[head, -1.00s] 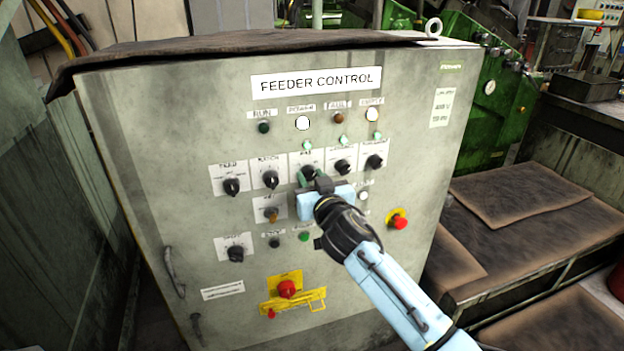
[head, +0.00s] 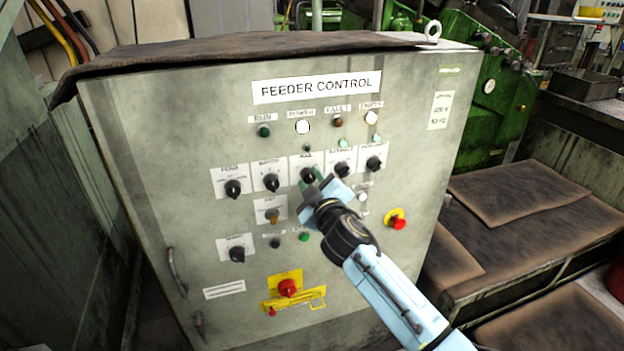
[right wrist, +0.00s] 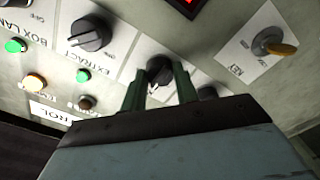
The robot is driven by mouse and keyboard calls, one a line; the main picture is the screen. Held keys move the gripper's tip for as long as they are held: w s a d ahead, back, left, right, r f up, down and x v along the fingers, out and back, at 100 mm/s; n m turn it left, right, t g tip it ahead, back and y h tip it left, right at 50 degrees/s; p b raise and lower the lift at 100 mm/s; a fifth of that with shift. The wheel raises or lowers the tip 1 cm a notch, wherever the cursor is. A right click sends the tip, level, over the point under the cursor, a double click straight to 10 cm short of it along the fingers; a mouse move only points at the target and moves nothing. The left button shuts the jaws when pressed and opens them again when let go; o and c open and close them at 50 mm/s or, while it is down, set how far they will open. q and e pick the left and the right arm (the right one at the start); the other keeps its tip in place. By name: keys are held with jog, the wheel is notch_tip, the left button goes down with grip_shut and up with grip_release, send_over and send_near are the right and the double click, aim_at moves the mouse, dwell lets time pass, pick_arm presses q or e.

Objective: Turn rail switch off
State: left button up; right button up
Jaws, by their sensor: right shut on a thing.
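The rail switch (head: 308,174) is a black rotary knob on a white plate, in the middle of the upper switch row of the feeder control cabinet. My right gripper (head: 314,181) is at this knob, its green fingers shut on it. In the right wrist view the black knob (right wrist: 159,68) sits between the two fingers (right wrist: 160,88). The small lamp (head: 307,147) above the rail switch is dark. The gripper body is tilted in the head view and hides part of the panel below the knob. My left gripper is not in view.
Other black knobs stand close on both sides, such as the one at left (head: 271,183) and right (head: 343,166). Below are a key switch (head: 272,216), a red emergency button (head: 398,223) and a red-and-yellow main switch (head: 288,288). Open air lies before the cabinet (head: 150,180).

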jog(key=n+p, duration=0.1)
jog(key=n, duration=0.3)
jog(key=shift+n, duration=0.3)
jog(key=shift+n+p, duration=0.4)
jog(key=shift+n, duration=1.6)
jog(key=o, duration=1)
jog(key=shift+s+d, duration=0.2)
jog(key=shift+s, duration=0.35)
jog(key=p+v, duration=0.1)
jog(key=v, duration=1.1)
jog(key=shift+s+d+p, duration=0.1)
jog(key=shift+p, duration=0.2)
